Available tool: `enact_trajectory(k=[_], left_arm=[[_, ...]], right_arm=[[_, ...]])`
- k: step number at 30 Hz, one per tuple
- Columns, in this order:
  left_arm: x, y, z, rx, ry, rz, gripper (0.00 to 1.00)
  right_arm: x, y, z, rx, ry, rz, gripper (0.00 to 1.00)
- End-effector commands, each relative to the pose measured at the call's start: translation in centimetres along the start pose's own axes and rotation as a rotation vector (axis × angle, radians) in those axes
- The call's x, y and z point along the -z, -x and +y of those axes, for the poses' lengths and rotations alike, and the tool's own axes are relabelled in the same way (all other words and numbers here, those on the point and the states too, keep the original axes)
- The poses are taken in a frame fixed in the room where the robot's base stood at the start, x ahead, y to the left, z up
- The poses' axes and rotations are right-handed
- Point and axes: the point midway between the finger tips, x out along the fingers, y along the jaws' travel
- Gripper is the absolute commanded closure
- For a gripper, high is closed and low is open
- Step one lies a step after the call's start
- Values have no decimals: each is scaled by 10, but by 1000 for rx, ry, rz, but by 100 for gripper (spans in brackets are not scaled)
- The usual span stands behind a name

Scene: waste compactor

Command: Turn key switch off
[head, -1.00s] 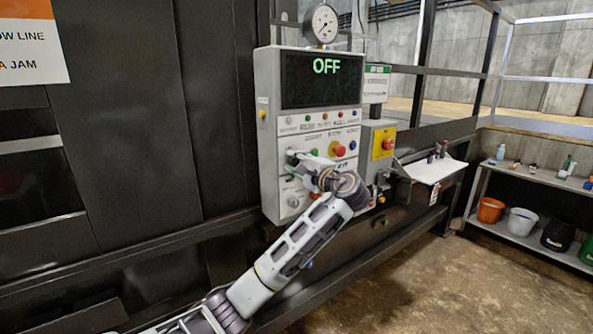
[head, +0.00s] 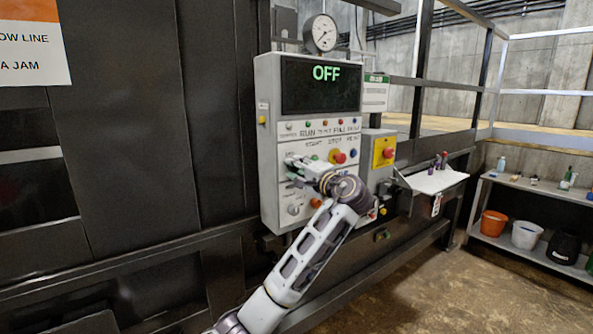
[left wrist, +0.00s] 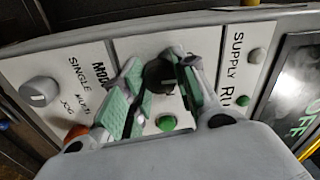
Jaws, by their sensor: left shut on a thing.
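The control panel (head: 262,170) is a light grey box with a dark display (head: 320,83) that reads OFF in green. My left gripper (head: 293,162) is at the panel's left side, below the row of small lamps. In the left wrist view, the left gripper (left wrist: 157,66) has its two green-padded fingers on either side of the dark key switch (left wrist: 160,76) and is shut on it. The fingers partly cover the switch, and its exact angle is hard to read. My right gripper is not in view.
A green button (left wrist: 166,123) and a grey mode knob (left wrist: 39,91) sit near the fingers. A red button (head: 338,156) and a yellow emergency-stop box (head: 383,152) are to the right. A gauge (head: 320,33) stands on top. A shelf (head: 490,235) holds buckets.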

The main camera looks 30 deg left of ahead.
Motion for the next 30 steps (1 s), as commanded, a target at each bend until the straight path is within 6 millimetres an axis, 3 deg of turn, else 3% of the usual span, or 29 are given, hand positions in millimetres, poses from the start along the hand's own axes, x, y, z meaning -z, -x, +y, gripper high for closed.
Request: enact_trajectory(k=[4, 5, 10, 23, 30], left_arm=[[0, 0, 3, -5, -3, 0, 95], [0, 0, 3, -4, -3, 0, 69], [0, 0, 2, -3, -3, 0, 49], [0, 3, 0, -1, -1, 1, 49], [1, 22, 1, -1, -1, 2, 49]], right_arm=[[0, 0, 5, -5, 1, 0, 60], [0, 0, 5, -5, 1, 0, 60], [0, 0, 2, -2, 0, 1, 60], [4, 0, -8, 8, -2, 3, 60], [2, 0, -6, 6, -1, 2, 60]])
